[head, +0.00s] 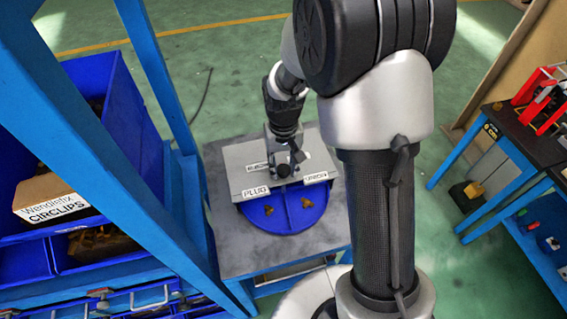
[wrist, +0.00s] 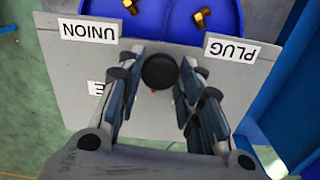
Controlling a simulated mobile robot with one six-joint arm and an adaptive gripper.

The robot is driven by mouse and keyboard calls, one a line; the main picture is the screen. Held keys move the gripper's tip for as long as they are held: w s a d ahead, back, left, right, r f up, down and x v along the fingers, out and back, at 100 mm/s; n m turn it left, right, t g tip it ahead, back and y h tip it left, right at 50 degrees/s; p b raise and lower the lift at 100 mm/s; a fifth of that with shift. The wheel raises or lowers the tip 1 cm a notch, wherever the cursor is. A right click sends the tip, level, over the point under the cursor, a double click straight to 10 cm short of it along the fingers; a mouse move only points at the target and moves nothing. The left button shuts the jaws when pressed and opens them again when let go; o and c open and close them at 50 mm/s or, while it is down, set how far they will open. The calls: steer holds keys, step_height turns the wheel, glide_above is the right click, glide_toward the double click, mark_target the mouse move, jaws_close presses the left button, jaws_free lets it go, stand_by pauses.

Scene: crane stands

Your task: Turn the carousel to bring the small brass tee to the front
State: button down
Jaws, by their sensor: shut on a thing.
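The carousel is a blue disc (head: 285,222) with dividers, mostly hidden under a grey cover plate (head: 240,158). Two small brass fittings lie in separate front compartments, one on the left (head: 268,210) and one on the right (head: 306,202). The wrist view shows brass fittings at its top edge too (wrist: 203,18). I cannot tell whether either is the tee. Labels on the plate read PLUG (head: 256,192) and UNION (head: 316,178); a third is partly hidden. My gripper (wrist: 161,85) is over the plate, its fingers shut on a round black knob (wrist: 160,70).
The carousel stands on a grey table (head: 228,262). A blue rack with bins (head: 110,95) and a CIRCLIPS box (head: 50,205) stands close on the left. A dark-topped blue bench (head: 520,135) is at the right. Green floor lies between.

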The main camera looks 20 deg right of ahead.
steer(key=shift+m+p, duration=0.3)
steer(key=shift+m, duration=3.6)
steer(key=c, duration=1.1)
jaws_free()
step_height(320, 180, up, 12)
